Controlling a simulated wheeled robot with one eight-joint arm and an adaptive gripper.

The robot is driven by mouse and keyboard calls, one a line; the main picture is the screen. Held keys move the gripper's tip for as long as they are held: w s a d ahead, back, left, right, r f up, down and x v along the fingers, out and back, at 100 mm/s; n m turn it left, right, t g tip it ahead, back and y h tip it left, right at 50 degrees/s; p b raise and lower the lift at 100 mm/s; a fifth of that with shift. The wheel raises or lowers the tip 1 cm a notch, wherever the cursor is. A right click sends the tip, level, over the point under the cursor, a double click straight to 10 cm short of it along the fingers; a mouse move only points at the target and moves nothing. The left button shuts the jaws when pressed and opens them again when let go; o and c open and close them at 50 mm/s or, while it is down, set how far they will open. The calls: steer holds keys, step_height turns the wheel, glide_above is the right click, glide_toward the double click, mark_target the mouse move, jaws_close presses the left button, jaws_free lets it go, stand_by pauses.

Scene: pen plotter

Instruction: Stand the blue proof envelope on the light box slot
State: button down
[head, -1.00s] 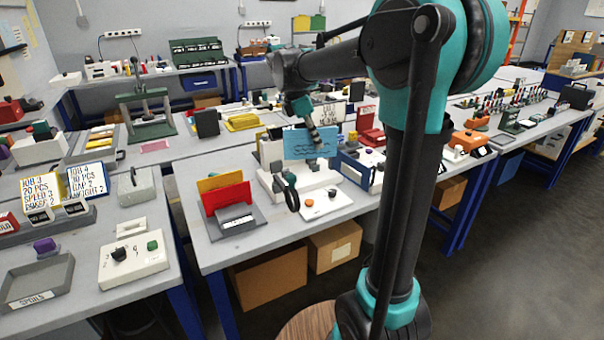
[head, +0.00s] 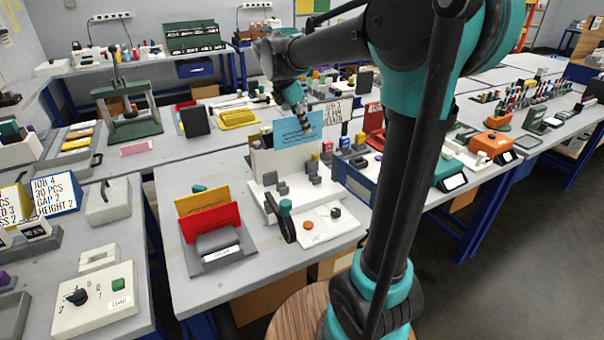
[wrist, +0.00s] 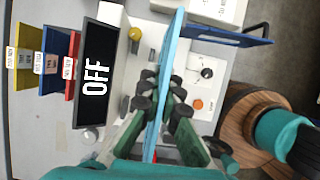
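The blue envelope (head: 285,133) is a thin light-blue sheet with dark markings. My gripper (head: 303,118) is shut on it and holds it upright above the white unit. In the wrist view, the envelope (wrist: 172,50) stands edge-on between the dark finger pads of my gripper (wrist: 162,100). A white unit with an upright panel (head: 265,165) stands below; it appears to be the light box. Grey blocks sit on its base, and a dark display reading OFF (wrist: 95,75) shows in the wrist view. I cannot make out the slot clearly.
A grey holder (head: 245,252) with red (head: 225,219) and yellow (head: 190,204) envelopes stands at the left. A control plate (head: 332,229) with orange and black knobs lies in front of the white unit. A blue-sided frame (head: 352,180) stands to its right.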

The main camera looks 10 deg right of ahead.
mark_target(291, 144)
step_height(291, 144, down, 16)
steer(key=shift+f, duration=0.15)
stand_by(0.3)
steer(key=c, duration=2.2)
jaws_free()
steer(key=shift+f, duration=0.15)
steer(key=o, duration=0.5)
steer(key=v, duration=1.2)
